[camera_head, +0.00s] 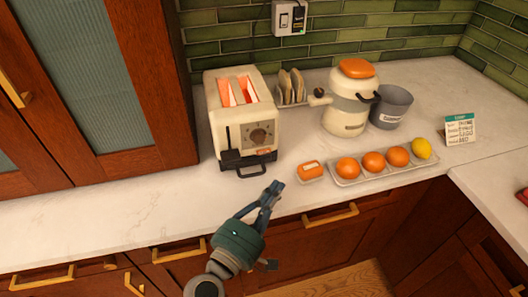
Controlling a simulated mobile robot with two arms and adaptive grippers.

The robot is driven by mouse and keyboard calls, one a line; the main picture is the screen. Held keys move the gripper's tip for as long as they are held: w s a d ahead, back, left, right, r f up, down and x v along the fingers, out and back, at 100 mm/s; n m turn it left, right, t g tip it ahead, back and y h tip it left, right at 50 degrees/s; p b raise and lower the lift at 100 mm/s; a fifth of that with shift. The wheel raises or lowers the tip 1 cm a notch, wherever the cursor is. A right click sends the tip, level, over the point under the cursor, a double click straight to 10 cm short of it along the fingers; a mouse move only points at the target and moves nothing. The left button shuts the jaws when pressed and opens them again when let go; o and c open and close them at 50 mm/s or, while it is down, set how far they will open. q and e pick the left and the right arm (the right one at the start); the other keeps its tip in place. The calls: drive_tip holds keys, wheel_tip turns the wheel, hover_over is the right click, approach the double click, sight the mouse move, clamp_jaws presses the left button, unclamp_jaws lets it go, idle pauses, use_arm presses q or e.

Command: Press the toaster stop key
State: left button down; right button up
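A cream toaster (222,125) stands on the counter against the wall, with glowing orange-red slots on top. Its front has a round dial (258,136), a dark lever (230,157) low on the left and a small orange key (264,152) under the dial. The key's label is too small to read. My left gripper (272,190) is over the counter's front edge, in front of the toaster and apart from it. Its fingertips look together, with nothing held between them. My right gripper is not in view.
A tray (345,183) of oranges and a lemon is further right. The counter left of the toaster is clear.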

use_arm(q)
approach(271, 152)
drive_tip(key=shift+s+d+x, duration=0.1)
drive_tip(key=shift+d+x, duration=0.05)
drive_tip(key=shift+x, duration=0.7)
drive_tip(key=shift+s+d+x, duration=0.1)
drive_tip(key=shift+d+x, duration=0.05)
drive_tip(key=shift+x, duration=0.75)
drive_tip(key=shift+s+d+x, duration=0.1)
drive_tip(key=shift+d+x, duration=0.1)
drive_tip(key=shift+x, duration=0.65)
drive_tip(key=shift+w, duration=0.1)
drive_tip(key=shift+w+a, duration=0.15)
drive_tip(key=shift+w, duration=0.15)
drive_tip(key=shift+w+a, duration=0.1)
drive_tip(key=shift+w, duration=0.2)
drive_tip(key=shift+s, duration=0.15)
drive_tip(key=shift+s+d+r, duration=0.1)
drive_tip(key=shift+s+d, duration=0.15)
drive_tip(key=shift+s, duration=0.35)
drive_tip(key=shift+s, duration=0.35)
drive_tip(key=shift+s+d, duration=0.2)
drive_tip(key=shift+s, duration=0.5)
drive_tip(key=shift+s+d, duration=0.2)
drive_tip(key=shift+s, duration=0.5)
drive_tip(key=shift+s+d, duration=0.2)
drive_tip(key=shift+s, duration=0.5)
